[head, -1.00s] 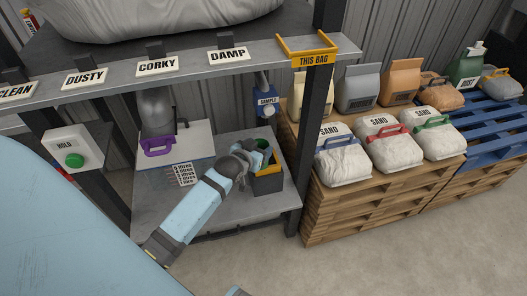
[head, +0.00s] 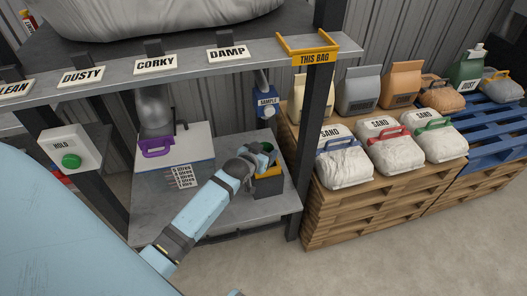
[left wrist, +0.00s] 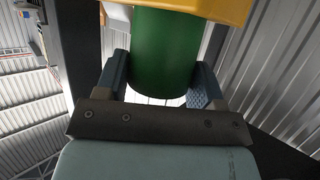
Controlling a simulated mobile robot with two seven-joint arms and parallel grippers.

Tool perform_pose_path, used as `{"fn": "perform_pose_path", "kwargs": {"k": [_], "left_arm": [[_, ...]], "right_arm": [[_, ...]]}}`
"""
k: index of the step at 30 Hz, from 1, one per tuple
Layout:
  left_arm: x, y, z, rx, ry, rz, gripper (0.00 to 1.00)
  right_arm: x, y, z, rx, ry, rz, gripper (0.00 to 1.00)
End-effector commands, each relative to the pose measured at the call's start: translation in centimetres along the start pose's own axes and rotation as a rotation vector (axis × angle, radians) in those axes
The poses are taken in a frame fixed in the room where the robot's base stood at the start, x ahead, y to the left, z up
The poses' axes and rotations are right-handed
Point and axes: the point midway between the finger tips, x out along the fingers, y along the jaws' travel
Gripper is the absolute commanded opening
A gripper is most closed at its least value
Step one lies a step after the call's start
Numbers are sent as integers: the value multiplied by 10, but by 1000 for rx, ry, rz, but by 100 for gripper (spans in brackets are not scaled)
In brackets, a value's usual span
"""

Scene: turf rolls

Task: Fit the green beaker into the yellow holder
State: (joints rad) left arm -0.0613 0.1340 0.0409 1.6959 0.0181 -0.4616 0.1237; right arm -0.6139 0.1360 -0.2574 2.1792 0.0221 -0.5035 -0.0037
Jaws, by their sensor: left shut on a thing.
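The green beaker (left wrist: 165,50) stands between the two fingers of my left gripper (left wrist: 165,85) in the left wrist view, and the gripper is shut on it. In the head view only a little of the beaker's green (head: 267,147) shows, as my left gripper (head: 262,157) partly hides it. The yellow holder (head: 268,173) shows as a yellow part on a small dark box, just below the gripper. A yellow surface (left wrist: 215,8) crosses the top of the left wrist view, close to the beaker. I cannot tell whether beaker and holder touch. My right gripper is not in view.
The dark box stands on a grey lower shelf (head: 235,212). A white box (head: 180,150) with a purple handle is to the left, and a blue sample unit (head: 265,103) is behind. A dark post (head: 298,190) stands close on the right.

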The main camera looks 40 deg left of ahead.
Motion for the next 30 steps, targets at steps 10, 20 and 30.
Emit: {"fn": "perform_pose_path", "kwargs": {"k": [10, 20, 30], "left_arm": [[0, 0, 1, 0, 0, 0, 88], [-33, 0, -3, 0, -2, 0, 88], [-102, 0, -3, -1, -1, -1, 88]], "right_arm": [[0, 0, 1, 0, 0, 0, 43], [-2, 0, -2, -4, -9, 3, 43], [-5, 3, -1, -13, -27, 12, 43]]}}
